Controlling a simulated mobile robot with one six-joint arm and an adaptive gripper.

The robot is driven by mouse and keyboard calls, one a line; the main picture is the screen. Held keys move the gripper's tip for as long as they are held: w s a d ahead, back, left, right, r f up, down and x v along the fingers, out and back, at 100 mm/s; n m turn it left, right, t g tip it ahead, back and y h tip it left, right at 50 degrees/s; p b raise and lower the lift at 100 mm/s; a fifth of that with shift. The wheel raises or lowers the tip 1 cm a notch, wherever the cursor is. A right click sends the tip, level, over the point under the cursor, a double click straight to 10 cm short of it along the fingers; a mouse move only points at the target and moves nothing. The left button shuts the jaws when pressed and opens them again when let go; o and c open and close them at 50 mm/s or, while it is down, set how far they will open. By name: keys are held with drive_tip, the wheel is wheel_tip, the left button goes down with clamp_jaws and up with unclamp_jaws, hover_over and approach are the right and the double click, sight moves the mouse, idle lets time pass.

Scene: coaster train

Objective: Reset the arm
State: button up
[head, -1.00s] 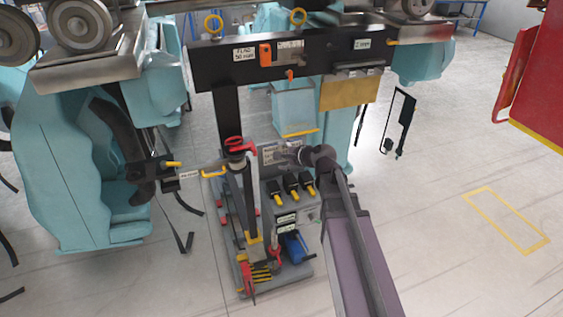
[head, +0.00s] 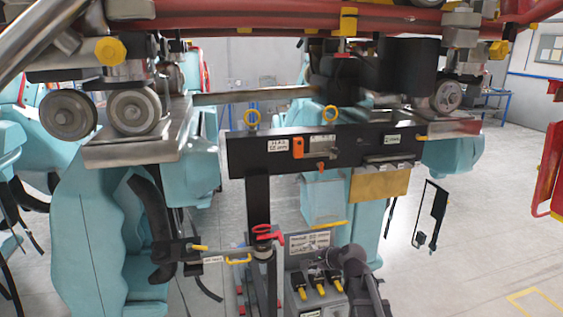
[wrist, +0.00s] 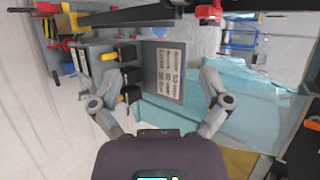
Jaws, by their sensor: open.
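My gripper (wrist: 168,80) is open and empty in the wrist view, its two grey fingers spread wide apart. A grey panel with a printed label plate (wrist: 163,72) shows between and beyond the fingers. In the head view the end of my arm (head: 352,260) is low, right of centre, in front of the control box (head: 318,290) with black and yellow switches. My fingers are hard to make out there. I cannot tell how far the gripper is from the box, and I see no contact.
A black crossbar (head: 270,150) with labels and yellow rings stands above the box. A red-handled tool (head: 266,233) stands left of my arm. Turquoise coaster seats (head: 105,235) and wheels (head: 132,108) flank the stand. Open grey floor (head: 470,235) lies to the right.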

drive_tip(key=s+d+f+n+g+h, duration=0.3)
drive_tip(key=s+n, duration=0.3)
drive_tip(key=s, duration=0.3)
drive_tip(key=s+d+f+n+g+h, duration=0.4)
drive_tip(key=s+f+n+g, duration=0.1)
drive_tip(key=s, duration=0.5)
drive_tip(key=shift+n, duration=0.9)
